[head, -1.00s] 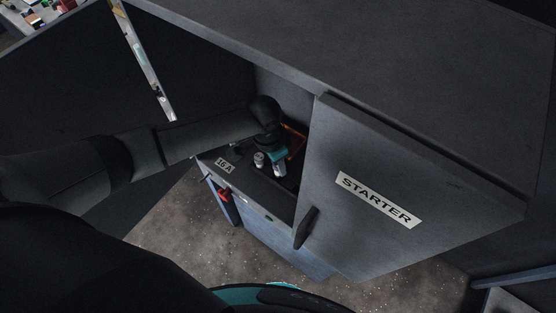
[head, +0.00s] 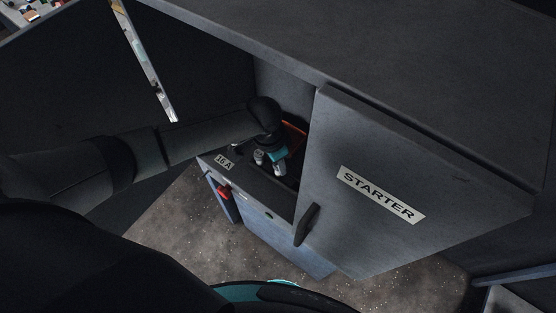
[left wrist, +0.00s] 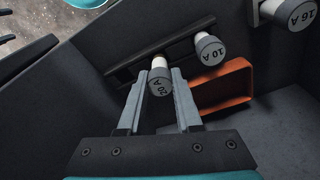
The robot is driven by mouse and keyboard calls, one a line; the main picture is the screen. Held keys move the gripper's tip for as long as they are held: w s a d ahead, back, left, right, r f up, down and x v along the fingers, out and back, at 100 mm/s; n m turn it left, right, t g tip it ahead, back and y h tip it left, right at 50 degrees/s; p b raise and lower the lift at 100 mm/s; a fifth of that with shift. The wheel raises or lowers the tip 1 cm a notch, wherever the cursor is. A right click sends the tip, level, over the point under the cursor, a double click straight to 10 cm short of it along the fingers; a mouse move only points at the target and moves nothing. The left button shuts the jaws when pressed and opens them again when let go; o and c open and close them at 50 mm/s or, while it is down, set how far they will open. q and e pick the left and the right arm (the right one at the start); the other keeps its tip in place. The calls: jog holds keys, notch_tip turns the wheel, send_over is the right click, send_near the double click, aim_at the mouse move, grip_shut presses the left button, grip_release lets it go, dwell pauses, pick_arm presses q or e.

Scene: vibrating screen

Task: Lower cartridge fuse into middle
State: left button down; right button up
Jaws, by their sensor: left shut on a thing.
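My left gripper (head: 277,157) reaches into the grey starter cabinet. In the left wrist view its two fingers (left wrist: 161,84) are shut on a cartridge fuse with a grey cap marked 20 A (left wrist: 161,81) and a white body. The fuse also shows in the head view (head: 280,169). Its far end lies over the dark slotted strip (left wrist: 122,75); I cannot tell whether it is seated. A 10 A fuse (left wrist: 209,50) stands at the strip beside it, and a 16 A fuse (left wrist: 291,13) is farther right. My right gripper is not in view.
An orange tray (left wrist: 232,87) lies close to the fuses. The cabinet door marked STARTER (head: 381,195), with a dark handle (head: 306,225), stands close right of my gripper.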

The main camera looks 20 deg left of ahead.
pick_arm(q)
jog(key=shift+f+b, duration=0.4)
jog(key=shift+f, duration=0.45)
jog(key=c, duration=0.5)
grip_release()
jog(key=r, duration=0.5)
jog(key=s+a+r+p, duration=0.1)
jog(key=r, duration=0.9)
jog(key=shift+s+a+r, duration=0.1)
jog(key=shift+s+a, duration=0.2)
jog(key=shift+s, duration=0.05)
